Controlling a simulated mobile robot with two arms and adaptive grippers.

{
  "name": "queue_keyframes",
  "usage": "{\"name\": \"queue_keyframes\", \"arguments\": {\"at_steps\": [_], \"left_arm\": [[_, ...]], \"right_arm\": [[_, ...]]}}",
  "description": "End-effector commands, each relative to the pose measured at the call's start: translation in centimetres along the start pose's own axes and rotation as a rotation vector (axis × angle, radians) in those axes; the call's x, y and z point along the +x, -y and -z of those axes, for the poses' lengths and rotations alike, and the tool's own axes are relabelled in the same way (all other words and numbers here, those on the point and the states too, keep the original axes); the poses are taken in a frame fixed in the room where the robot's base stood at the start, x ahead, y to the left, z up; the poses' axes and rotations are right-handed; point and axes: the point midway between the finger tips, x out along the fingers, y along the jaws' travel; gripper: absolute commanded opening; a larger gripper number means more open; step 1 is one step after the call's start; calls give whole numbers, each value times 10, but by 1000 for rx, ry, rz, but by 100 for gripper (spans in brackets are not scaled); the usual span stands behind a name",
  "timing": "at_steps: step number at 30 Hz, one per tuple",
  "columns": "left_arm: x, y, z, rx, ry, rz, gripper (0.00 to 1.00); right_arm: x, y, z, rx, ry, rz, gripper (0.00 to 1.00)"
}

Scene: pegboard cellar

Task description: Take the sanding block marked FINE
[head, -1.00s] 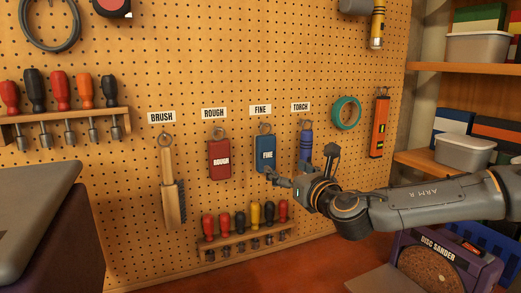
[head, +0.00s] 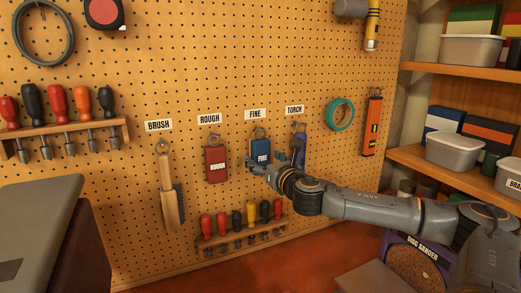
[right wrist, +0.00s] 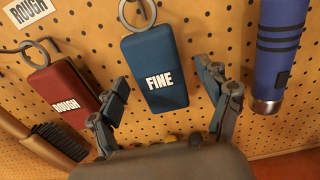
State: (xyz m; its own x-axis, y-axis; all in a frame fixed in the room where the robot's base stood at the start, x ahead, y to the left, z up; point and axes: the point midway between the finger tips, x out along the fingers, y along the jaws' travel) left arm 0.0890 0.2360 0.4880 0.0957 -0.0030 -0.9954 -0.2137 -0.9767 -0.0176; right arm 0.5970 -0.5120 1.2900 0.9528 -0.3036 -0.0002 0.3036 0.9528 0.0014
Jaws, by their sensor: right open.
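The blue sanding block marked FINE (head: 261,152) hangs by a ring on the pegboard under the FINE label (head: 255,114). In the right wrist view the block (right wrist: 155,62) hangs between the open fingers of my right gripper (right wrist: 172,98), with a gap on each side. In the head view my right gripper (head: 266,165) is at the block's lower part and hides some of it. The red block marked ROUGH (head: 217,165) hangs just to the left; it also shows in the right wrist view (right wrist: 64,100), close to the left finger. My left gripper is not in view.
A blue torch (right wrist: 281,50) hangs close on the right. The brush (head: 168,190) hangs further left. A rack of several screwdrivers (head: 240,239) is below the blocks. A disc sander (head: 413,262) stands on the red bench (head: 290,272) at lower right.

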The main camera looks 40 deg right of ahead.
Motion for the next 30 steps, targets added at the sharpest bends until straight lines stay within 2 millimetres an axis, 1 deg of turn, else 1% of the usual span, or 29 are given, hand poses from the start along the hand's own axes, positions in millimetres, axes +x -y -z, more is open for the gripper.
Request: {"name": "queue_keyframes", "arguments": {"at_steps": [1,6,15,16,17,18,20,21,23,24,25,30], "left_arm": [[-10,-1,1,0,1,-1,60],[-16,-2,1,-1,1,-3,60],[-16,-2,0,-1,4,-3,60],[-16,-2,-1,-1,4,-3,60],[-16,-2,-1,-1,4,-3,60],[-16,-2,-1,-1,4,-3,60],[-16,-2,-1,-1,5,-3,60],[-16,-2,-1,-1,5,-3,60],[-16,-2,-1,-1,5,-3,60],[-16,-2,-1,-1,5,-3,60],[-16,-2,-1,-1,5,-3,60],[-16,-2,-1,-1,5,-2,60]], "right_arm": [[6,-1,-6,7,0,0,77],[21,-1,-3,3,1,-1,77],[24,-1,0,-2,0,-2,77],[24,-1,0,-2,0,-2,75],[24,-1,0,-2,0,-2,69],[24,-1,0,-2,0,-2,61],[24,-1,0,-2,0,-2,49],[24,-1,0,-2,0,-2,41],[24,-1,0,-2,0,-2,28],[24,-1,0,-2,0,-2,20],[24,-1,0,-2,0,-2,17],[24,-1,-1,-2,1,-2,17]]}}
